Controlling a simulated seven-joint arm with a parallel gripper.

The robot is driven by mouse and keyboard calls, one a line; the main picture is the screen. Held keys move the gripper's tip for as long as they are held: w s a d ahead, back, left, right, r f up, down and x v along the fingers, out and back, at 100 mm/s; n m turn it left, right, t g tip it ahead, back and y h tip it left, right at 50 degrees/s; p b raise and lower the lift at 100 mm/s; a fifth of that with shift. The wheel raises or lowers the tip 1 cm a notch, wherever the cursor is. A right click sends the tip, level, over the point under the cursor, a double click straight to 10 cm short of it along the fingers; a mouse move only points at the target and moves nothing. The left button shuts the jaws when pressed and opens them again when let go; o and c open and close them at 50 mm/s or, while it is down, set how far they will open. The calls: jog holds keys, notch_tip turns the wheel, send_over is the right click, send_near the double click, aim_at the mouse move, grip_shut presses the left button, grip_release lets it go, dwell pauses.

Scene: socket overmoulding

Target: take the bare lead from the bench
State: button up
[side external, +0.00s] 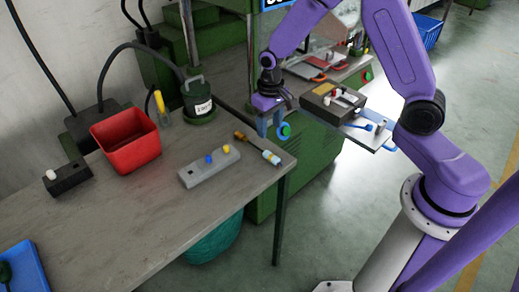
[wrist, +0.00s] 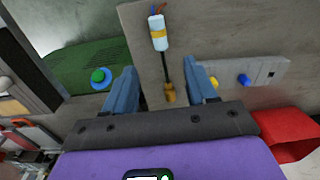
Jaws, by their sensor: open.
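The bare lead (side external: 258,149) lies on the grey bench (side external: 145,205) near its right corner. It has a pale blue and white sleeve at one end, a thin dark cable and a brass-coloured end; in the wrist view its sleeve (wrist: 159,34) is at the top. My gripper (side external: 273,130) is open and empty, above and apart from the lead in the side view. In the wrist view my gripper (wrist: 161,72) has its blue fingers on either side of the lead's cable, with the brass end between and below the fingertips. The exact height is unclear.
A grey block (side external: 209,167) with blue and yellow knobs lies beside the lead. A red bin (side external: 125,143) and a dark green pot (side external: 199,102) stand farther back.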

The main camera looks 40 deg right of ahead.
send_over(267, 152)
jog(key=f, duration=0.6)
jog(key=shift+s, duration=0.3)
jog(key=shift+w+f, duration=0.2)
jog(key=shift+f, duration=1.05)
jog(key=shift+w+f, duration=0.15)
jog(key=shift+f, duration=1.1)
grip_shut()
